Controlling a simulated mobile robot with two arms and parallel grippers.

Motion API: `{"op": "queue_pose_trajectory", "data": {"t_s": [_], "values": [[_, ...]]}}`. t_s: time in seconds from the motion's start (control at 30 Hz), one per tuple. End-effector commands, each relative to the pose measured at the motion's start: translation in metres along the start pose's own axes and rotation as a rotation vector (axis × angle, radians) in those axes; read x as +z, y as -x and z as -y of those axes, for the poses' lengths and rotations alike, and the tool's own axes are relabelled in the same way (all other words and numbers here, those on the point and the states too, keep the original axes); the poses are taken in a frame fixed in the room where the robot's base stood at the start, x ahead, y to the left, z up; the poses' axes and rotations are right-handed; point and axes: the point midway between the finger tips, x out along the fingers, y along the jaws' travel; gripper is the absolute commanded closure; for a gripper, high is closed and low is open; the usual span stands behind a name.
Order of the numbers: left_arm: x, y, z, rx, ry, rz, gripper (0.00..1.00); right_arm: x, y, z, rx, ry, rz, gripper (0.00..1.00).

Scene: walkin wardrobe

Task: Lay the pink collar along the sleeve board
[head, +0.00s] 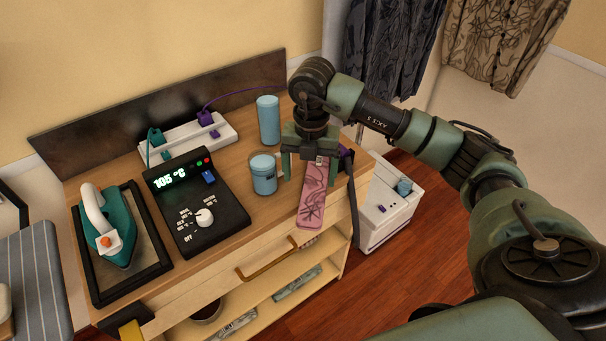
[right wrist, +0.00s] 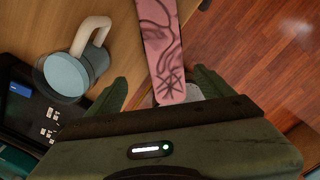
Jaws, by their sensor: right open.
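The pink collar (head: 313,200) is a flat strip with dark branching lines at the right end of the wooden table, its near end at the front edge. My right gripper (head: 310,172) points down over its far part, its open fingers on either side of the strip. In the right wrist view the collar (right wrist: 163,45) runs between the open fingers (right wrist: 162,88); I cannot tell whether they touch it. A pale rounded surface shows beside the collar's end there; I cannot tell whether it is the sleeve board, which I cannot clearly make out. My left gripper is out of view.
A blue mug (head: 263,175) and a blue cylinder (head: 268,120) stand close left of my right gripper. A black control box (head: 195,208) and a teal iron (head: 116,235) are farther left. A white box (head: 388,200) stands on the floor right of the table.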

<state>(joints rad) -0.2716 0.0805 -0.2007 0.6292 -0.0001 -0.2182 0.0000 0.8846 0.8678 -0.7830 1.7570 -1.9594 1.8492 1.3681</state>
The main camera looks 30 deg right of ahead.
Motion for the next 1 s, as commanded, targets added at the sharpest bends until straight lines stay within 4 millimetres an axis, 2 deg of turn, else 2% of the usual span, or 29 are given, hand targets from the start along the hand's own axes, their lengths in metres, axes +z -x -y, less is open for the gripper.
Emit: {"op": "queue_pose_trajectory", "data": {"t_s": [0.1,0.3,0.4,0.5,0.6,0.73,0.87,1.0], "values": [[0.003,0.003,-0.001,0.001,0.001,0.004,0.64,0.001,-0.011,0.003,-0.013,-0.005,0.0,0.18],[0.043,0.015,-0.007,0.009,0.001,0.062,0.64,0.001,-0.032,0.003,-0.011,-0.003,-0.002,0.18],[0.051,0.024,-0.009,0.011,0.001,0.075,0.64,0.001,-0.047,0.004,-0.011,-0.004,-0.004,0.18],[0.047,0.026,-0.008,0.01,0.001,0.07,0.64,0.002,-0.063,0.004,-0.008,-0.002,-0.003,0.18],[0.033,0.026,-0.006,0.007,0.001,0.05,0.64,0.002,-0.073,0.003,-0.006,-0.001,-0.002,0.18],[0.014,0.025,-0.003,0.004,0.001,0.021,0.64,0.002,-0.076,0.003,-0.006,0.0,0.0,0.18],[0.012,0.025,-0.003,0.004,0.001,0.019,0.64,0.002,-0.076,0.003,-0.005,0.0,0.0,0.18],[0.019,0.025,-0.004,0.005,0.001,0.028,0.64,0.002,-0.076,0.003,-0.005,0.0,0.0,0.57]]}}
